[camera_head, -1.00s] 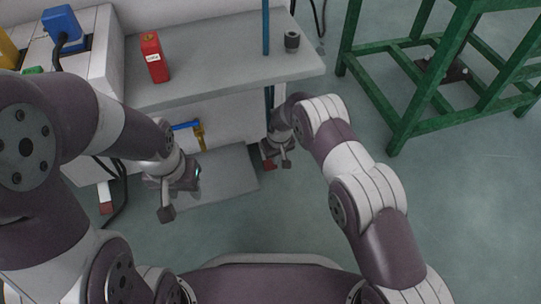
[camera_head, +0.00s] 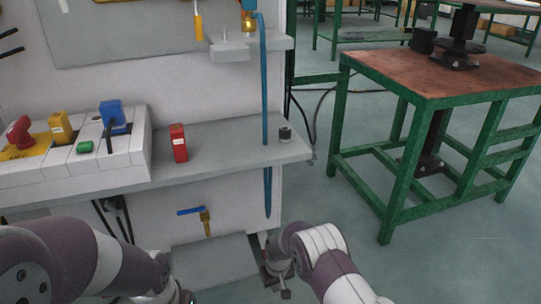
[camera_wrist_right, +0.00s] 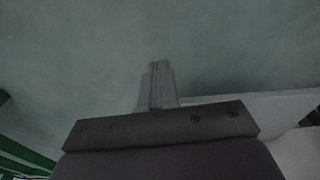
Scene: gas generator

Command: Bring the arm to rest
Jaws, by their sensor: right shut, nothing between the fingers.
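My right arm comes in at the bottom of the head view and bends down beside the workbench (camera_head: 225,143). My right gripper (camera_head: 281,284) hangs low near the floor, next to the lower step of the bench. In the right wrist view the fingers of the right gripper (camera_wrist_right: 157,85) are together with nothing between them, and plain floor lies beyond. My left arm crosses the lower left corner of the head view. Only a small part of its wrist end shows at the bottom edge, and its fingers are out of the picture.
On the bench stand a red block (camera_head: 178,143), a small dark cylinder (camera_head: 285,133) and a white panel with a blue plug (camera_head: 113,114). A blue-handled valve (camera_head: 206,218) is below the shelf. A green-framed table (camera_head: 385,170) stands right. Floor between (camera_head: 335,205) is clear.

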